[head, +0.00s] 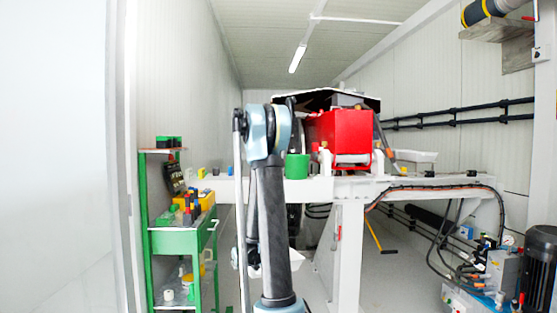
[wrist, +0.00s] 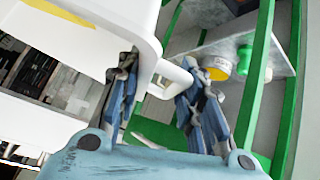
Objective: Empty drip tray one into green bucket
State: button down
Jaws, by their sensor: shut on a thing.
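My gripper (wrist: 160,80) is shut on a white tab or handle of a white tray (wrist: 130,22) in the wrist view; one blue finger is on either side of the tab. This tray fills the upper left there and shows a yellow patch on it. In the head view a white tray (head: 291,260) shows low beside my arm, partly hidden by it; my gripper is mostly hidden there.
A green shelf cart (head: 180,242) with tools and small items stands at the left. A red pump (head: 345,133) sits on the white frame (head: 347,235). Another white tray (head: 417,156) is at the frame's right. A hydraulic unit (head: 490,275) stands on the right floor.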

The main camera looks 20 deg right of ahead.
aim_at(297, 166)
jog(key=z, duration=0.3)
jog(key=i, duration=1.1)
jog(key=z, duration=0.65)
